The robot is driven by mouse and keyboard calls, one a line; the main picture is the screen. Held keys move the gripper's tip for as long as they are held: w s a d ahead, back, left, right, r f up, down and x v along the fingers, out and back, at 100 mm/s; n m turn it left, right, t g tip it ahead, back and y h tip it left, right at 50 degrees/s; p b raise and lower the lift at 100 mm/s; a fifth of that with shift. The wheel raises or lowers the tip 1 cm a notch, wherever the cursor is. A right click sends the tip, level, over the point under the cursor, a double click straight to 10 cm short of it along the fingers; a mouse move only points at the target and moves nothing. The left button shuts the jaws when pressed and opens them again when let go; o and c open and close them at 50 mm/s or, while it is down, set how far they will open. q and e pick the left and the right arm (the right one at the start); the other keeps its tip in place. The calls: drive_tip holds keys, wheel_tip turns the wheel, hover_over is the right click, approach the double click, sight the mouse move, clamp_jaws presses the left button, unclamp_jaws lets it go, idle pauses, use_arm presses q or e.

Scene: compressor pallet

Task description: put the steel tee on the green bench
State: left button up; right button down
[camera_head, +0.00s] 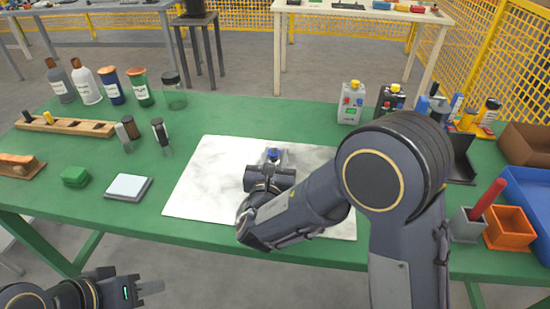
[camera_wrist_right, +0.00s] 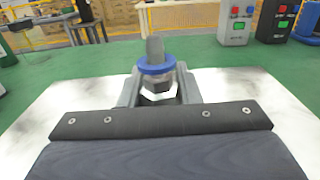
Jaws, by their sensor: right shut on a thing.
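The steel tee (camera_wrist_right: 158,88) shows in the right wrist view as a grey metal fitting with an upright stem, a blue ring and a bright hex part. My right gripper (camera_wrist_right: 158,95) is shut on it, with a finger on each side. In the head view the tee's blue part (camera_head: 272,153) peeks out past my right gripper (camera_head: 273,160), above the white marbled sheet; its lower part is hidden, and I cannot tell whether it touches the sheet. The green bench (camera_head: 235,112) spans the view. My left gripper (camera_head: 140,288) is off the bench's front edge; its jaw opening is unclear.
The white marbled sheet (camera_head: 200,185) lies mid-bench. Bottles (camera_head: 110,85) and a wooden rack (camera_head: 65,126) stand left, with a green block (camera_head: 75,176) and a pale pad (camera_head: 128,187). Switch boxes (camera_head: 351,103) stand behind; an orange bin (camera_head: 509,230) is right. Green bench left of the sheet is partly clear.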

drive_tip(key=c, duration=1.5)
unclamp_jaws()
drive_tip(key=shift+f, duration=0.1)
drive_tip(key=o, duration=0.4)
drive_tip(key=shift+o, duration=0.2)
drive_tip(key=shift+r, duration=0.3)
drive_tip(key=v, duration=1.2)
